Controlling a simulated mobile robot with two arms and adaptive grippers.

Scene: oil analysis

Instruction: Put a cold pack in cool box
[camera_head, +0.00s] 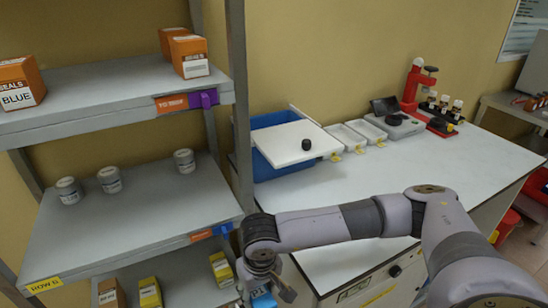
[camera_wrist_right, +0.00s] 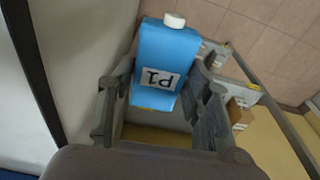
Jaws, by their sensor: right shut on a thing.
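The cold pack (camera_wrist_right: 178,48) is a flat blue bottle with a white cap and a label that reads upside down, probably "P1". My right gripper (camera_wrist_right: 165,98) is shut on it, with a finger on either side. In the head view my right gripper (camera_head: 270,288) is low, in front of the table's left end. Only a bit of the blue pack (camera_head: 263,301) shows there, at the bottom edge. The cool box (camera_head: 262,168) is blue and stands on the table's back left. My left gripper is out of view.
A grey shelf rack (camera_head: 130,203) with jars and small boxes stands left of the table (camera_head: 345,205). White trays (camera_head: 345,138), a grey device (camera_head: 395,123) and a red stand (camera_head: 412,85) line the table's back. The middle of the table is clear.

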